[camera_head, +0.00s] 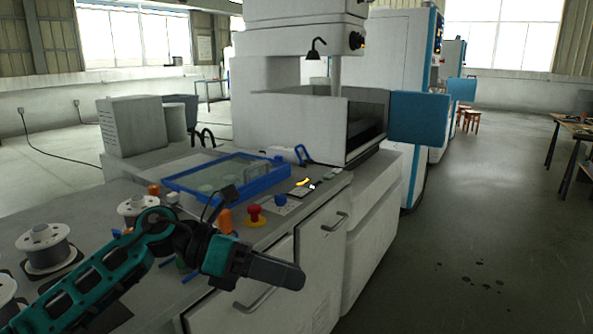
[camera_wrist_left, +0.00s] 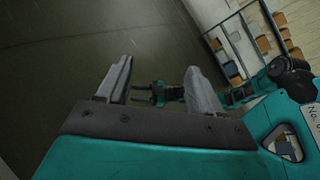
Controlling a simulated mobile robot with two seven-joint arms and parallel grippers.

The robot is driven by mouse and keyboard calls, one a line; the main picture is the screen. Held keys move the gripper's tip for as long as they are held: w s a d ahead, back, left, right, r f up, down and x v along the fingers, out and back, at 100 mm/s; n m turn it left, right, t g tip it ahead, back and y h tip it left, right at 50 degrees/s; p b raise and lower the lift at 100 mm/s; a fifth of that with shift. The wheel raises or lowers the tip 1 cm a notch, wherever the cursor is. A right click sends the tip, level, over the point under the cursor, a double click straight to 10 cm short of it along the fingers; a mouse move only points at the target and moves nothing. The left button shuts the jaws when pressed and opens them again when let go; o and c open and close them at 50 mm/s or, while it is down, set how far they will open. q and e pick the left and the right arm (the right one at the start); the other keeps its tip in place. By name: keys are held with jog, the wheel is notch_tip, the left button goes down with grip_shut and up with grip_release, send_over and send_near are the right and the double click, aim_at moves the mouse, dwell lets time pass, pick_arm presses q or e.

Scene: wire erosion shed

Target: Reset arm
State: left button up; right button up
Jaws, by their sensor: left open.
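My left arm comes in from the left in the head view. Its gripper (camera_head: 285,275) hangs in front of the machine's bench, pointing right, over the cabinet fronts. In the left wrist view the two grey fingers of the left gripper (camera_wrist_left: 158,66) are apart, with nothing held between them. Beyond them is another teal and black arm of mine, with its gripper (camera_wrist_left: 140,91) small and dark; its jaw state is unclear. The right gripper is not in the head view.
The bench holds a blue-framed tray (camera_head: 273,184), a red emergency button (camera_head: 254,212), an orange-topped item (camera_head: 225,220) and wire spools (camera_head: 46,246). A white machine (camera_head: 290,125) with a blue panel (camera_head: 419,118) stands behind. Open floor (camera_head: 480,240) lies to the right.

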pick_arm(q)
jog(key=a+f+n+t+y, duration=0.25)
jog(key=f+n+t, duration=0.3)
jog(key=n, duration=0.65)
jog(key=s+a+f+n+t+y, duration=0.1)
jog(key=a+f+n+t+y, duration=0.15)
jog(key=f+n+t, duration=0.65)
jog(key=a+f+n+t+y, duration=0.1)
jog(key=a+n+t, duration=0.35)
jog(key=n, duration=0.95)
jog(key=s+a+f+n+g+y, duration=0.3)
jog(key=s+f+n, duration=0.2)
jog(key=s+f, duration=0.2)
jog(key=s+a+f+n+g+y, duration=0.3)
jog(key=s+f+n, duration=0.2)
jog(key=s+f, duration=0.2)
notch_tip(320, 180, down, 3)
jog(key=shift+s+r+n+y, duration=0.1)
jog(key=shift+s+n+y, duration=0.2)
jog(key=shift+n, duration=0.1)
jog(key=shift+a, duration=0.1)
